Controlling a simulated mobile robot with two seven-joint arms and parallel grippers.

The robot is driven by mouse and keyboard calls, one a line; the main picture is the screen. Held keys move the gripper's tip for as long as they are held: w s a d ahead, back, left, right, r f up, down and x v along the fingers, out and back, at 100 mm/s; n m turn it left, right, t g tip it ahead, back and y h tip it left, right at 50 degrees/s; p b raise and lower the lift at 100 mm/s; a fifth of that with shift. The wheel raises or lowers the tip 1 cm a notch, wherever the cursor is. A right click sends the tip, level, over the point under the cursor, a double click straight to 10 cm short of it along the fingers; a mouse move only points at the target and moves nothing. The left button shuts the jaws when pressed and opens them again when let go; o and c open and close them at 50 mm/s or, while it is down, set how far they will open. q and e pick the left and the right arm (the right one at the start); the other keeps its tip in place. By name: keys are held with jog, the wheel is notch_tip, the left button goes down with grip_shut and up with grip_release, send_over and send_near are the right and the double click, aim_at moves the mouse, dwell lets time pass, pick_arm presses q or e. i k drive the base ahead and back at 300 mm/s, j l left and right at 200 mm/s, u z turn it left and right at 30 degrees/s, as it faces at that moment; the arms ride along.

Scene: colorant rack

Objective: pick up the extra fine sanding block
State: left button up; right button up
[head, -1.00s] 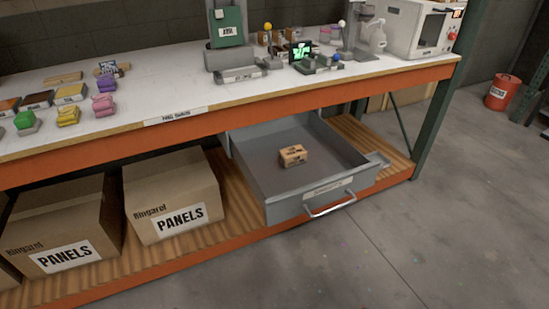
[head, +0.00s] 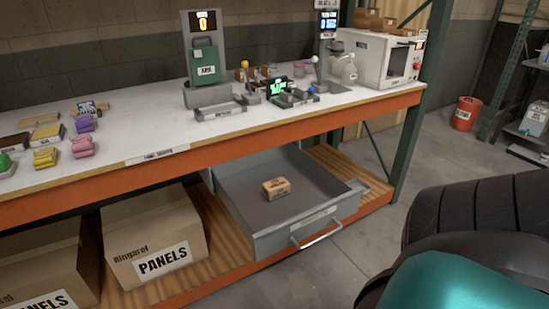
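A small tan block with dark markings (head: 276,189) lies in the open grey drawer (head: 240,209) under the workbench. Its label is too small to read, so I cannot tell whether it is the extra fine sanding block. Nothing touches it except the drawer floor. A dark and teal part of my own right arm fills the lower right of the head view. Neither gripper's fingers show.
The white bench top (head: 120,127) holds colored blocks at the left, a green-fronted machine (head: 205,62) and a white oven-like box (head: 375,58). Cardboard PANELS boxes (head: 150,232) sit on the lower shelf. A red bucket (head: 466,113) stands on the open floor at right.

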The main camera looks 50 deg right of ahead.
aim_at(277, 188)
jog(key=k+l+u, duration=0.2)
jog(key=l, duration=0.2)
jog(key=l+u, duration=0.15)
jog(key=l, duration=0.25)
jog(key=k+l, duration=0.1)
jog(key=l, duration=0.5)
jog(key=k+l, duration=0.15)
jog(key=l, duration=0.15)
